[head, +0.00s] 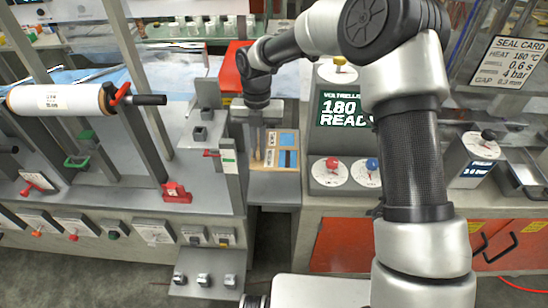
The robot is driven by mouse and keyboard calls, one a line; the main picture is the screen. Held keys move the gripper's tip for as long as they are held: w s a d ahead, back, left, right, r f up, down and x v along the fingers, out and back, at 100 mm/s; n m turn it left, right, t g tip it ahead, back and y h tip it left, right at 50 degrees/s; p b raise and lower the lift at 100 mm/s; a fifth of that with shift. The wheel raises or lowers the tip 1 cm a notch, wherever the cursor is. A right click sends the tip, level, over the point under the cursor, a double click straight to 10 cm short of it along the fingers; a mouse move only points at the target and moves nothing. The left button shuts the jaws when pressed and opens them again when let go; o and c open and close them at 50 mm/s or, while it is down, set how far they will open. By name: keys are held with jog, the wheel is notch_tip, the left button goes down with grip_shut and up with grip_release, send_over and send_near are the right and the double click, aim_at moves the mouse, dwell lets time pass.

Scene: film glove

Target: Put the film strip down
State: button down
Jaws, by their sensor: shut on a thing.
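My gripper (257,158) points down over the left part of a small wooden board (275,134) at the middle of the bench. It is shut on a thin piece, taken to be the film strip. The strip is too small and too hidden by the fingers to make out its outline. I cannot tell whether it touches the board. The board has blue patches and pale labels on its right part.
A dark panel reading "180 READY" (339,111) stands right of the board, with red and blue knobs below. A film roll (60,99) and grey posts stand left. A red block (232,68) is behind my gripper. My arm covers the right middle.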

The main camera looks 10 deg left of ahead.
notch_tip(320, 180, down, 10)
jog(key=shift+r, duration=0.2)
jog(key=c, duration=1.9)
grip_release()
jog(key=shift+r, duration=0.1)
